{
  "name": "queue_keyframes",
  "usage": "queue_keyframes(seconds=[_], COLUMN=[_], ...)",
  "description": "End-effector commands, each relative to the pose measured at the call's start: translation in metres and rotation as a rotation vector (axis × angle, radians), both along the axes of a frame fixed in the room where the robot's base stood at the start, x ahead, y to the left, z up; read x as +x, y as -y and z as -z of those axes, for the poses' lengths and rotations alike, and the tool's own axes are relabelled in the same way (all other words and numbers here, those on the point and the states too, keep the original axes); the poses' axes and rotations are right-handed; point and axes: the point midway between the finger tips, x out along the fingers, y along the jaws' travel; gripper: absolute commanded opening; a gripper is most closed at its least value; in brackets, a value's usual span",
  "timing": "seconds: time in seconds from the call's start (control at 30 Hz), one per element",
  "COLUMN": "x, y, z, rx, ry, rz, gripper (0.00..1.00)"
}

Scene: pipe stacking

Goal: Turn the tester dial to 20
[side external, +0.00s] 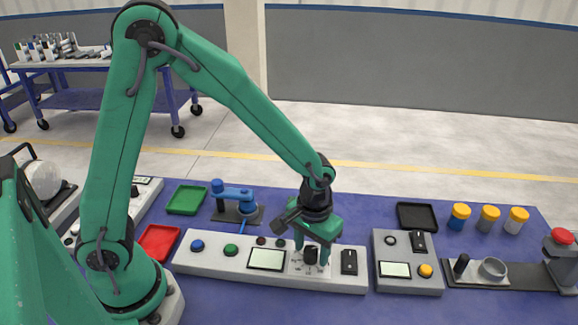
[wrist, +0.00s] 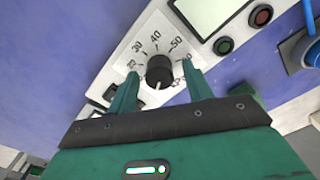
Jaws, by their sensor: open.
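The tester dial is a black knob (wrist: 160,71) on a white scale plate with numbers, among them 20, 30, 40 and 50. It also shows on the console in the side external view (side external: 310,256). A pale mark shows at the knob's lower edge in the wrist view, on the side away from 40 and not at the 20. My gripper (wrist: 160,68) is open, with one green finger on each side of the knob. In the side external view my gripper (side external: 312,250) points down over the dial. I cannot tell whether the fingers touch the knob.
The dial's console (side external: 215,260) also carries a screen (side external: 267,259), blue and green buttons and a black switch (side external: 349,262). A second panel (side external: 408,285) stands to its right. Red (side external: 158,242) and green trays (side external: 187,200) lie at the left. The blue table in front is clear.

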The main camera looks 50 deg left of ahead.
Motion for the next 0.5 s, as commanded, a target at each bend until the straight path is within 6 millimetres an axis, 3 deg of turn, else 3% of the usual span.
queue_keyframes(seconds=[0.37,0.5], x=[-0.0001,-0.0001], y=[-0.0001,-0.0001], z=[0.0049,0.0048], rx=[0.0,0.0], ry=[0.0,0.0], rz=[0.0,0.0], gripper=[0.5,0.27])
